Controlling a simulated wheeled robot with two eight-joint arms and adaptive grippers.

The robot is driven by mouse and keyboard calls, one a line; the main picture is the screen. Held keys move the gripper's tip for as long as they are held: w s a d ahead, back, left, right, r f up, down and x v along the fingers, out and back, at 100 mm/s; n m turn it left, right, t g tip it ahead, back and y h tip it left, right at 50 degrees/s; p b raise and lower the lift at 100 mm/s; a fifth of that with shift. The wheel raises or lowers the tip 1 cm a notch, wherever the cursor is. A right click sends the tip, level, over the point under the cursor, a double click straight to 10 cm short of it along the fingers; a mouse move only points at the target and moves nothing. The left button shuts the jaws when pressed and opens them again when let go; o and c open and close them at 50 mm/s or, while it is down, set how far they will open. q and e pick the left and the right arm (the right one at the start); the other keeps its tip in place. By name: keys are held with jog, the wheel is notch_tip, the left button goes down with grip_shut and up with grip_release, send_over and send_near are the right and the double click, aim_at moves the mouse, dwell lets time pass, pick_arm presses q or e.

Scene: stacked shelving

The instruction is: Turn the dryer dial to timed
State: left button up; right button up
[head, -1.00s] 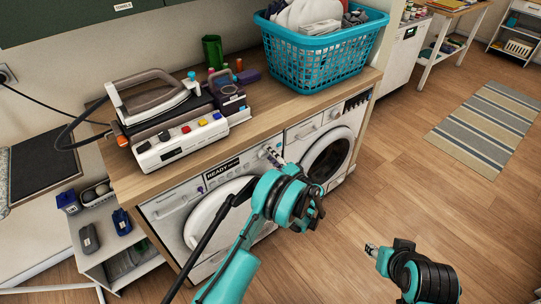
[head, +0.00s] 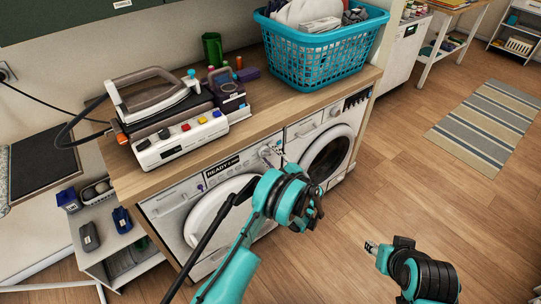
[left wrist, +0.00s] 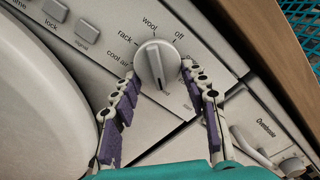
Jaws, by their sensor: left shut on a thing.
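The dryer dial (left wrist: 156,60) is a round grey knob with a raised ridge, on the panel of the left machine (head: 165,207). In the left wrist view the ridge runs nearly up and down, with a dark mark at its lower end. Labels "cool air", "rack", "wool" and "off" curve around its upper side. Labels at the lower right are small or hidden by a finger; I cannot read "timed". My left gripper (head: 270,153) is shut on the dial, one finger on each side. My right gripper (head: 371,248) hangs over the floor, apart from everything; its opening is unclear.
A second front-loading machine (head: 327,152) stands to the right.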

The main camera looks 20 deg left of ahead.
pick_arm(q)
jog(key=shift+m, duration=0.5)
jog(key=shift+f, duration=0.1)
jog(key=o, duration=1.1)
jog(key=v, duration=1.2)
jog(key=shift+s, duration=0.1)
